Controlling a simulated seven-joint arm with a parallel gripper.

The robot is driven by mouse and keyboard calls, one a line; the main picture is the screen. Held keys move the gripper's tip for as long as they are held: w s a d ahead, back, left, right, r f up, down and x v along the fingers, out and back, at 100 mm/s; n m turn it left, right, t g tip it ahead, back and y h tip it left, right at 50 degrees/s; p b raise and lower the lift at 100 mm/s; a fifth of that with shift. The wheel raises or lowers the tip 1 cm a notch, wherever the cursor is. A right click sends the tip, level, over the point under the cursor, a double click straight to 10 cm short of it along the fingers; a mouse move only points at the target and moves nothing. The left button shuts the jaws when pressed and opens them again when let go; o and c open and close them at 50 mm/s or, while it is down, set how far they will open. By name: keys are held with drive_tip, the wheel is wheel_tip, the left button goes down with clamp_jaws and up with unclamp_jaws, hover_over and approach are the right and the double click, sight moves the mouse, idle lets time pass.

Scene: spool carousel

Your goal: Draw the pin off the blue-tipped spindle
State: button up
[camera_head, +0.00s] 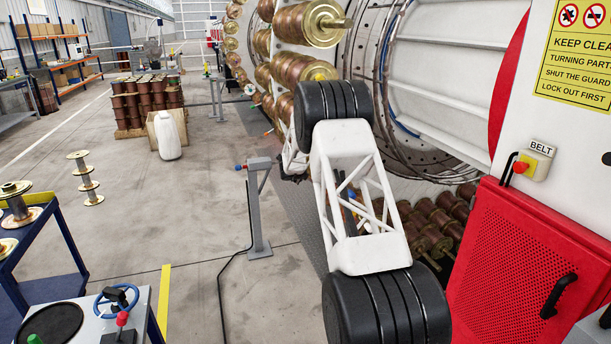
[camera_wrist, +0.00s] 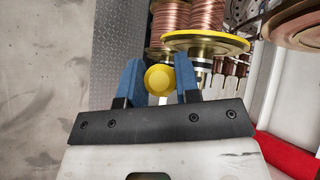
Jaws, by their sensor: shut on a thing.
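In the wrist view, my gripper (camera_wrist: 160,77) has its two blue fingers closed on a yellow round-headed piece, which I take to be the pin (camera_wrist: 159,79). The pin's head faces the camera and its shank is mostly hidden. Just beyond it is a copper-wound spool (camera_wrist: 208,16) with a yellow-rimmed flange (camera_wrist: 207,41). A short pale and dark spindle end (camera_wrist: 201,65) shows below that flange, beside the right finger. I cannot make out a blue tip on it. In the head view, my arm hides most of the gripper and the pin.
More copper spools (camera_head: 304,70) hang on the large carousel wheel (camera_head: 400,60). A grey post (camera_head: 258,205) stands left of my arm. A red mesh guard (camera_head: 515,260) is at right. A blue trolley (camera_head: 62,225) is at left. The floor between trolley and post is open.

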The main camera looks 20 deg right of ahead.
drive_tip(key=shift+a, duration=1.2)
